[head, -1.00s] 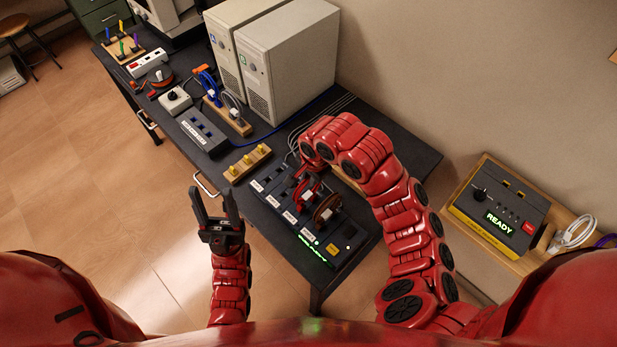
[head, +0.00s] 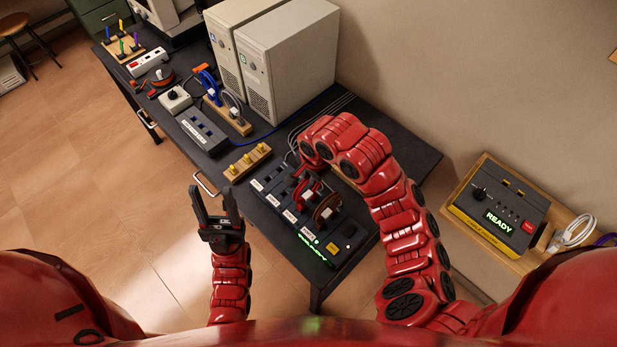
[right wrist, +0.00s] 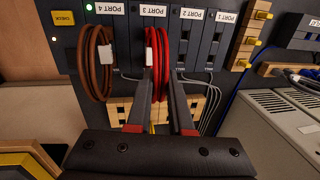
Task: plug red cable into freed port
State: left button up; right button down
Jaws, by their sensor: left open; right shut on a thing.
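The red cable (right wrist: 160,62) is a coil with a white tag, hanging at the port 3 column of the dark panel (right wrist: 128,40) in the right wrist view. It also shows in the head view (head: 301,192). My right gripper (right wrist: 160,92) is shut on the lower part of its coil. In the head view my right arm mostly hides that gripper. I cannot tell if the cable's plug sits in a port. A brown cable coil (right wrist: 95,62) hangs at port 4. The port 2 (right wrist: 190,45) and port 1 (right wrist: 220,45) columns hold no coil. My left gripper (head: 209,198) is open and empty, left of the table.
A wooden block with yellow pegs (head: 248,161) stands beside the panel. Beige computer towers (head: 290,60) and a dark port box (head: 203,130) stand further back. A control box reading READY (head: 497,210) is at right. Thin grey cables (right wrist: 210,105) run behind the panel.

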jog(key=shift+f, duration=0.3)
dwell(0.5)
jog(key=shift+c, duration=0.5)
grip_release()
jog(key=shift+r, duration=0.1)
dwell(0.4)
notch_tip(320, 180, up, 7)
jog(key=s+p, duration=0.1)
jog(key=p, duration=0.5)
jog(key=shift+d, duration=0.45)
jog(key=shift+r, duration=0.1)
